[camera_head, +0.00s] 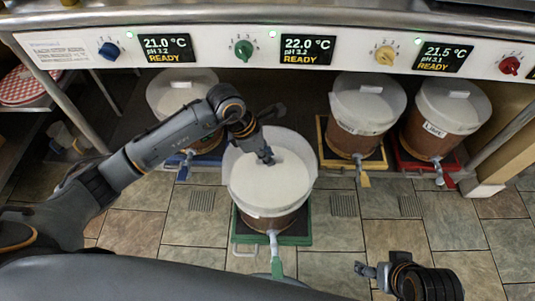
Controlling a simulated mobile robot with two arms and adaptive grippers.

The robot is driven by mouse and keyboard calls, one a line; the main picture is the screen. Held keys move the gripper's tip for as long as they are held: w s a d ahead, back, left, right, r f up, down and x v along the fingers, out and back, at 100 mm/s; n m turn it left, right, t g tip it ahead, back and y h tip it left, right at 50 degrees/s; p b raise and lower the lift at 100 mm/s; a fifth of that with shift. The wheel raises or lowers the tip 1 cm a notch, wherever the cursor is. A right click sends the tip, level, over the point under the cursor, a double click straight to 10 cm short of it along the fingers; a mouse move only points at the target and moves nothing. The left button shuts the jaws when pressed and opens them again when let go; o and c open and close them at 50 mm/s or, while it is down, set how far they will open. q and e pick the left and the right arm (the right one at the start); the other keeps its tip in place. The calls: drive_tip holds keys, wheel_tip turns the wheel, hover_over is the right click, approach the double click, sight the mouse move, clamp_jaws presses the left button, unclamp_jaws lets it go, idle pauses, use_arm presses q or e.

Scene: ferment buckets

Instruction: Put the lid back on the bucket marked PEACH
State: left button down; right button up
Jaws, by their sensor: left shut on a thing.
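My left gripper (267,157) reaches down over the middle bucket (272,222) and is shut on the handle of a white lid (270,185). The lid lies over the bucket's mouth, inside the pale rim. I cannot tell whether it is seated or held slightly above. The bucket has a brown body and stands on a green tray (297,238), forward of the others. No PEACH marking is readable on it from here. My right gripper (364,270) is low at the right, over the floor, away from the buckets; its jaw state is unclear.
Lidded buckets stand behind: one on a blue tray (209,160), partly behind my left arm, one on a yellow tray (375,163), one on a red tray (408,165). A control panel (205,50) overhangs them. Taps stick out in front. The tiled floor at right is clear.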

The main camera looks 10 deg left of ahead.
drive_tip(key=shift+w, duration=0.15)
idle(0.3)
drive_tip(key=shift+w+a+r, duration=0.1)
drive_tip(key=shift+w, duration=0.2)
use_arm(q)
drive_tip(key=c, duration=1.4)
unclamp_jaws()
drive_tip(key=shift+o, duration=0.4)
drive_tip(key=o, duration=0.5)
drive_tip(key=shift+c, duration=0.2)
